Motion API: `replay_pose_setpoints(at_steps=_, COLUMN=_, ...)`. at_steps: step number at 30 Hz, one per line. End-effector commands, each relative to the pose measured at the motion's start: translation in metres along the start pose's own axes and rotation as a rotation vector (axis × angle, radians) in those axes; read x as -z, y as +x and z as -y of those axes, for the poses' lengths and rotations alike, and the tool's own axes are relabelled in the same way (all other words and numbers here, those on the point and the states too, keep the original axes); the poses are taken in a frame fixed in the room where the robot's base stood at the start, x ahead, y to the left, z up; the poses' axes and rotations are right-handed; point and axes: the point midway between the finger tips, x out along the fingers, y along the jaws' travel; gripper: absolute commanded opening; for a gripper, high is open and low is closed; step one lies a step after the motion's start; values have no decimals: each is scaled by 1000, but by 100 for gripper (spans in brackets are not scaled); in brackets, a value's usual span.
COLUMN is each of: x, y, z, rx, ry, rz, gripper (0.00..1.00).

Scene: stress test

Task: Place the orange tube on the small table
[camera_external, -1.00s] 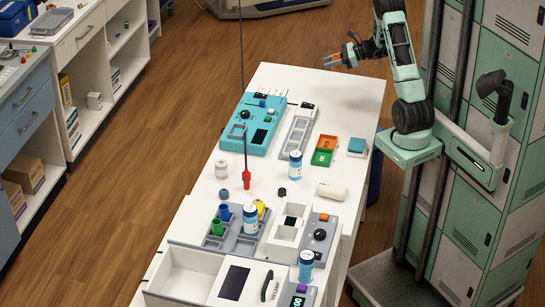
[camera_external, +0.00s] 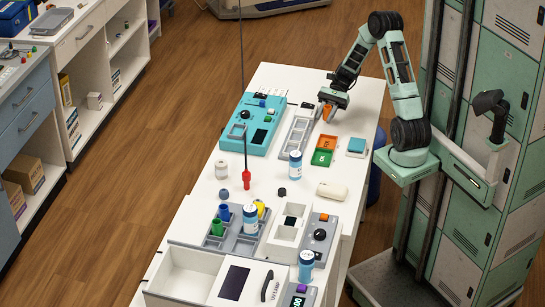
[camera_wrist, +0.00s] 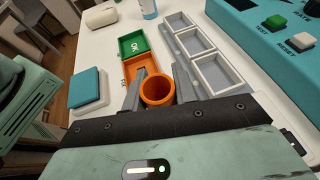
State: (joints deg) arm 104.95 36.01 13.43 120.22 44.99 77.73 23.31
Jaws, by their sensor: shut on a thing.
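The orange tube (camera_external: 327,112) is between the fingers of my gripper (camera_external: 331,105) near the far right part of the white table (camera_external: 345,105). In the wrist view the tube (camera_wrist: 157,93) shows its round open top, with one finger of my gripper (camera_wrist: 160,84) on each side, shut on it. The tube's lower end is hidden, so I cannot tell whether it touches the table. The white table is long; no separate smaller table is clear to me.
A grey tray with white square cells (camera_external: 298,132) lies just left of the tube. Green and orange bins (camera_external: 320,157) and a teal-topped block (camera_external: 356,146) lie nearer. A teal device (camera_external: 255,122) stands farther left. Bare table lies around the white bottle (camera_external: 295,165).

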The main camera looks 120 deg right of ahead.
Motion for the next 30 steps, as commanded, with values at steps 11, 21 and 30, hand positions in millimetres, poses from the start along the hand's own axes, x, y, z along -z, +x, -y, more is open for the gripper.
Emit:
replay_pose_setpoints(at_steps=11, x=38, y=16, z=-1, rx=2, ry=1, rz=1, gripper=3)
replay_pose_setpoints(at_steps=21, x=40, y=17, z=0, rx=2, ry=0, rz=-1, gripper=3)
replay_pose_setpoints(at_steps=30, x=41, y=17, z=0, rx=2, ry=0, rz=-1, gripper=49)
